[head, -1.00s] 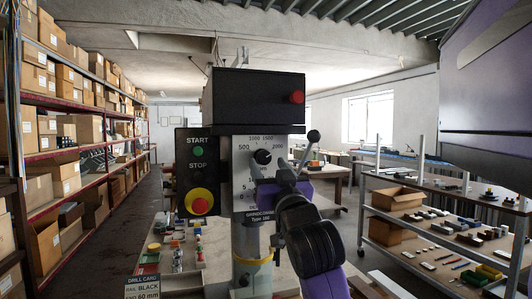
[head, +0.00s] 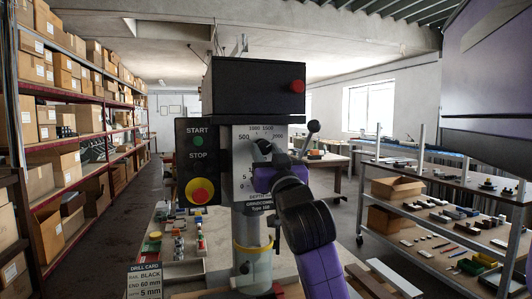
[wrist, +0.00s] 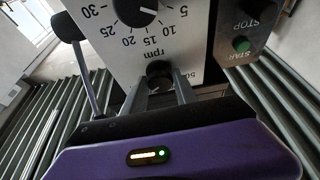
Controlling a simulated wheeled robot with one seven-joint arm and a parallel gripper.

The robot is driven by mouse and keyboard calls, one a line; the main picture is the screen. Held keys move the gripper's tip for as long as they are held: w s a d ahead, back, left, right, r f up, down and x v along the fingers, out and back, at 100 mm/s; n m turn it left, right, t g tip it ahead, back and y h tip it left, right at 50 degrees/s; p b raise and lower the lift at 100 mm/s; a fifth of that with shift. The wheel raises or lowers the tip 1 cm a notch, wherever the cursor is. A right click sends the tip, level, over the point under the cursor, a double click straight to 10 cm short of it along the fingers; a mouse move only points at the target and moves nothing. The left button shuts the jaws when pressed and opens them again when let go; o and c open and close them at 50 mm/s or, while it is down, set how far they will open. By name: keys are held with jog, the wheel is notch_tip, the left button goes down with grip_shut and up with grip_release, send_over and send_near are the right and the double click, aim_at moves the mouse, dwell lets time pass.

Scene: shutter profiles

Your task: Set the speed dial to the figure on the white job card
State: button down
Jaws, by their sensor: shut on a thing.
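The drill's grey faceplate (head: 243,170) carries the speed dial, a black knob with "rpm" lettering above it in the upside-down wrist view (wrist: 158,75). In the head view my gripper (head: 264,152) covers most of this dial. My gripper's two fingers (wrist: 160,92) are shut on the knob, one on each side. The dial's pointer and set figure cannot be read. A drill card (head: 145,281) with a dark header stands at the lower left. It reads "RAIL BLACK", "END 60 mm" and a last line ending in "5 mm".
A second black dial (wrist: 135,8) with a 5 to 30 scale is on the same plate. The START and STOP panel with a red-and-yellow button (head: 199,191) stands left. A ball-ended lever (head: 312,127) sticks out right of the head. Small parts lie on the bench.

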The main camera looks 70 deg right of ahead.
jog(key=shift+n, duration=0.3)
jog(key=n+t+y, duration=0.1)
jog(key=n, duration=0.2)
jog(key=n+t+y+b, duration=0.1)
jog(key=n, duration=0.2)
jog(key=shift+s+d+y, duration=0.15)
jog(key=shift+s+y, duration=0.05)
jog(key=shift+y, duration=0.2)
jog(key=n+t+y+b, duration=0.1)
jog(key=n+y, duration=0.1)
jog(key=n, duration=0.3)
jog(key=n+y+b, duration=0.1)
jog(key=n+y, duration=0.1)
jog(key=n, duration=0.2)
jog(key=shift+s+d+r, duration=0.1)
jog(key=shift+r, duration=0.05)
jog(key=shift+r+n+g+y+b, duration=0.1)
jog(key=shift+n+g+y+b, duration=0.25)
jog(key=shift+n, duration=0.8)
jog(key=shift+n+g+y+b, duration=0.2)
jog(key=shift+n+y, duration=0.25)
jog(key=shift+n, duration=0.7)
jog(key=c, duration=1)
grip_release()
